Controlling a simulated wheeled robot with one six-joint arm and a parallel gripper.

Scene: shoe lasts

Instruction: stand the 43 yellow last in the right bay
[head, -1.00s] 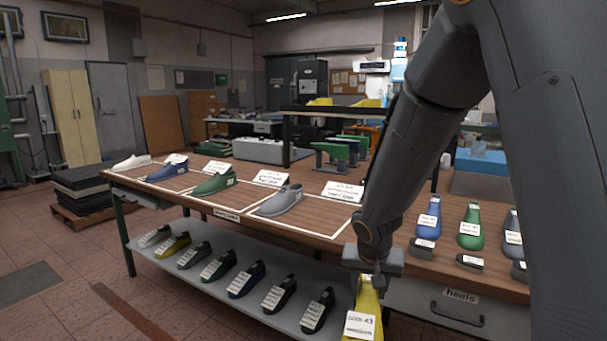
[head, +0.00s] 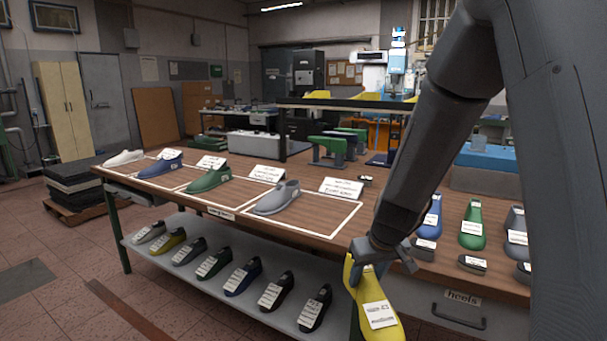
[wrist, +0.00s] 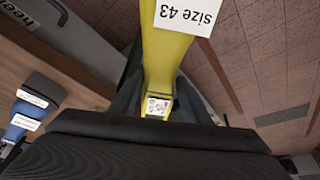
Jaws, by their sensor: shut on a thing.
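The yellow last (head: 376,309) hangs from my gripper (head: 376,257) in the head view, in front of the bench's front edge. It tilts, with its toe end low and a white label on it. In the wrist view the yellow last (wrist: 168,62) shows a label reading "size 43". My gripper is shut on its upper end. The bench top (head: 330,228) has white-outlined bays.
Green (head: 209,180), blue (head: 161,163) and white (head: 123,158) lasts stand in bays further left. A lower shelf (head: 180,265) carries several labelled lasts. Blue and green lasts (head: 471,225) and dark heel pieces (head: 472,263) stand on the right, above the heels drawer (head: 455,312).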

